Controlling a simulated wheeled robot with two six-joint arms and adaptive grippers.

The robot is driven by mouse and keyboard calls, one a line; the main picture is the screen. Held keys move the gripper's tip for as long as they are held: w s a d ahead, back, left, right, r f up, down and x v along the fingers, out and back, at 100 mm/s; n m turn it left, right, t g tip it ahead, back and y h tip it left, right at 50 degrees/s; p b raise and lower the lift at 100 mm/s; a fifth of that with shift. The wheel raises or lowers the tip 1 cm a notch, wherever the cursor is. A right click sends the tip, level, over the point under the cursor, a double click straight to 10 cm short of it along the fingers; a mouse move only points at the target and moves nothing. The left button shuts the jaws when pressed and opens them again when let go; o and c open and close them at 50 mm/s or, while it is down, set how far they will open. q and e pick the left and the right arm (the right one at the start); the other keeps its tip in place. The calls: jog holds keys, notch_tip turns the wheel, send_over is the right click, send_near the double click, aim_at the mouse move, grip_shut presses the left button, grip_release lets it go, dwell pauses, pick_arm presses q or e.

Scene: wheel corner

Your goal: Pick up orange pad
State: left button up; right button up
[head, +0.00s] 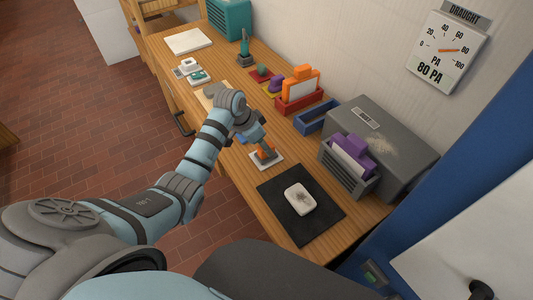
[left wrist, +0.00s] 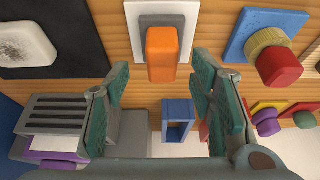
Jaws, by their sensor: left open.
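The orange pad (head: 265,154) stands on a small grey-and-white plate (head: 277,163) on the bench, partly hidden by my gripper in the head view. In the left wrist view the orange pad (left wrist: 162,52) is a rounded block in the upper middle, on its plate (left wrist: 142,25). My left gripper (left wrist: 160,78) is open and empty, its two green fingers apart on either side of the pad's line. In the head view the left gripper (head: 258,138) is just above the pad. I cannot tell whether a finger touches it.
A black mat (head: 316,226) with a white block (head: 300,199) lies on the near side. A grey box (head: 388,135), a rack with a purple item (head: 350,150) and a blue tray (head: 317,117) stand along the wall. A red-and-yellow knob (left wrist: 270,55) is at right in the wrist view.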

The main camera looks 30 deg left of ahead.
pick_arm(q)
jog(key=b+x, duration=0.1)
jog(key=x, duration=0.3)
jog(key=shift+w, duration=0.1)
jog(key=shift+r, duration=0.1)
jog(key=c, duration=1.1)
grip_shut()
notch_tip(320, 180, up, 20)
jog(key=p, duration=0.3)
jog(key=shift+o, duration=2.3)
grip_release()
grip_shut()
